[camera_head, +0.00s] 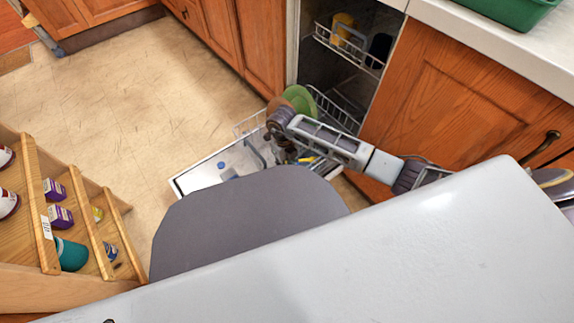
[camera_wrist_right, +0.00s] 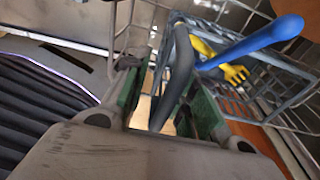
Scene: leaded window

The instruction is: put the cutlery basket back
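The grey cutlery basket (camera_wrist_right: 275,95) shows in the right wrist view, with a blue utensil (camera_wrist_right: 250,45) and a yellow fork (camera_wrist_right: 235,72) in or over it. Its dark arched handle (camera_wrist_right: 180,75) rises between the two fingers of my right gripper (camera_wrist_right: 163,82). Light gaps show beside the handle, so the fingers look open around it, not closed on it. In the head view my right gripper (camera_head: 284,148) reaches down over the pulled-out lower rack (camera_head: 250,122) of the dishwasher. The basket is mostly hidden there by the arm and my body. My left gripper is out of view.
The dishwasher door (camera_head: 195,178) is folded down, under the rack. A green plate (camera_head: 300,98) stands in the rack beside my right gripper. The upper rack (camera_head: 348,45) holds a yellow cup (camera_head: 341,24). A wooden shelf unit (camera_head: 85,215) stands left; floor between is clear.

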